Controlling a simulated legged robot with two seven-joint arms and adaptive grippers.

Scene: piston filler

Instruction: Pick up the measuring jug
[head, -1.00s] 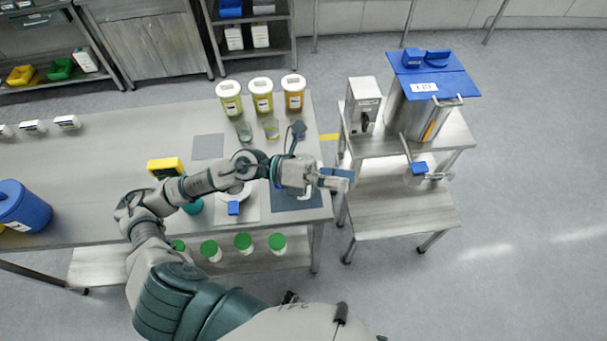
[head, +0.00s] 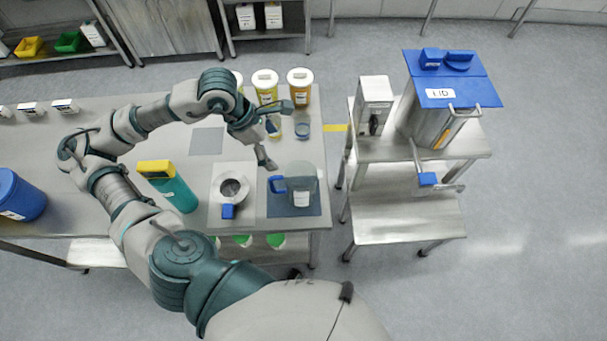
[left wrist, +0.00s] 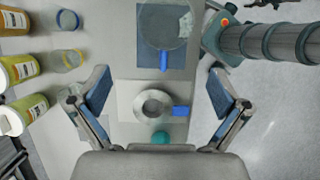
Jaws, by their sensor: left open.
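The measuring jug (head: 301,184) is clear, with a white label and a blue handle (head: 277,184) on its left side. It stands upright on a dark blue mat (head: 306,209) near the right end of the table. In the left wrist view the jug (left wrist: 168,26) is at the top, its blue handle pointing down into the picture. My left gripper (head: 275,132) is open and empty, above the table behind and left of the jug, apart from it. In the left wrist view its spread fingers (left wrist: 161,80) frame the area below the jug. My right gripper is not in view.
A steel bowl (head: 231,189) with a blue handle sits left of the jug. A teal bottle (head: 178,190) with yellow top stands further left. Lidded tubs (head: 300,90) and small glass beakers (head: 302,129) stand behind. A steel trolley (head: 400,218) is to the right, across a gap.

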